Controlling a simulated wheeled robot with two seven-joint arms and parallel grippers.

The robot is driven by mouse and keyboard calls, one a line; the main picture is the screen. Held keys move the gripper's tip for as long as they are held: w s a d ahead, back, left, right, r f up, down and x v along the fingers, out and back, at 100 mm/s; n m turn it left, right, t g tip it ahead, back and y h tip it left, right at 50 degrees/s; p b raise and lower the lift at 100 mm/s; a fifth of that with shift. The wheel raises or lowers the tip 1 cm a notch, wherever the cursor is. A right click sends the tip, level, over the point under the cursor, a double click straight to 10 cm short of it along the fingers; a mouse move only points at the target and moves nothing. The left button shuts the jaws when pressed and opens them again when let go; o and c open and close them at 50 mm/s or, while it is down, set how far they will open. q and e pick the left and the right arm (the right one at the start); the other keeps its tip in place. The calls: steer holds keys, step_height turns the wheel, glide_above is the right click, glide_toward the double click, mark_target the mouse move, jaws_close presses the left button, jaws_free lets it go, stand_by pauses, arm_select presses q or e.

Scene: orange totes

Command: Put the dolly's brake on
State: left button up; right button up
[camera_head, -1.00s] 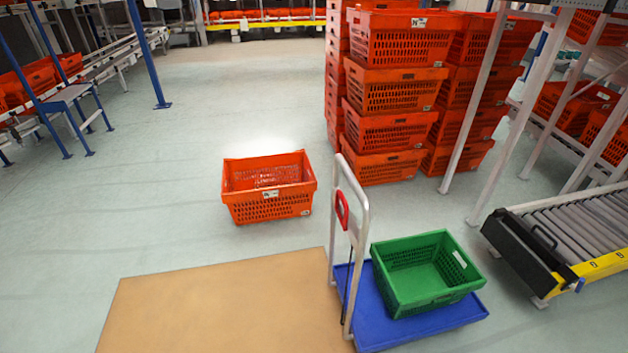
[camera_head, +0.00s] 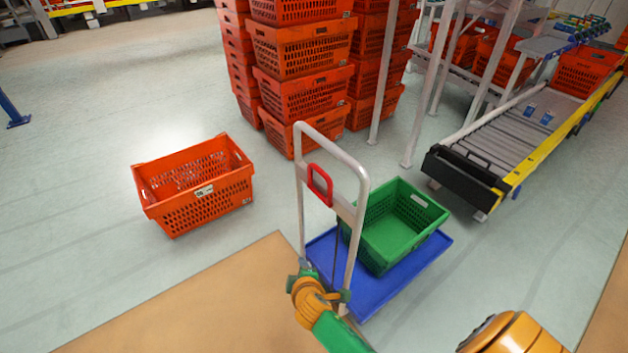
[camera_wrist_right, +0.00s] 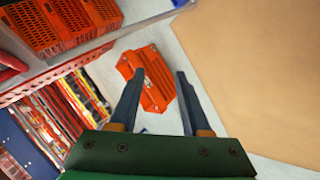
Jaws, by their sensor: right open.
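The dolly (camera_head: 402,272) has a blue deck and an upright grey tube handle (camera_head: 357,170). A red lever (camera_head: 320,185) sits on the handle's crossbar, tilted up. A green crate (camera_head: 392,232) stands on the deck. My right gripper (camera_head: 320,286) is in front of the handle's lower part, well below the red lever in the picture. I cannot tell whether it touches the handle. The right wrist view shows this gripper (camera_wrist_right: 159,75) open, with nothing held between its fingers. A red part (camera_wrist_right: 10,66) at that view's left edge may be the lever. My left gripper does not show.
An orange tote (camera_head: 195,187) stands on the floor left of the dolly. Tall stacks of orange totes (camera_head: 305,95) rise behind it. A roller conveyor (camera_head: 500,145) with a yellow edge is at right. A tan floor patch (camera_head: 215,310) lies in front.

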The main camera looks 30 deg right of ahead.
mark_target(321, 175)
steer(key=w+d+r+t+h+b, duration=0.1)
steer(key=d+r+h, duration=0.1)
steer(key=r, duration=0.5)
steer(key=w+d+r+m+t+h+b, duration=0.1)
steer(key=w+d+r+h, duration=0.1)
steer(key=r, duration=0.5)
steer(key=w+d+r+t+h+b, duration=0.1)
steer(key=w+d+r+h+b, duration=0.1)
steer(key=r, duration=0.5)
steer(key=shift+w+d+r+m+t+h, duration=0.1)
steer(key=shift+d+r+m+t+h, duration=0.2)
steer(key=shift+d, duration=0.35)
steer(key=shift+w+d+t+h, duration=0.1)
steer(key=shift+d+h, duration=0.3)
steer(key=shift+d, duration=0.25)
steer(key=x, duration=0.6)
steer(key=shift+f, duration=0.1)
steer(key=shift+w+d, duration=0.15)
steer(key=shift+w, duration=0.05)
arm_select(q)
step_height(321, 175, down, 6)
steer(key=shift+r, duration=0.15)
arm_select(e)
jaws_close()
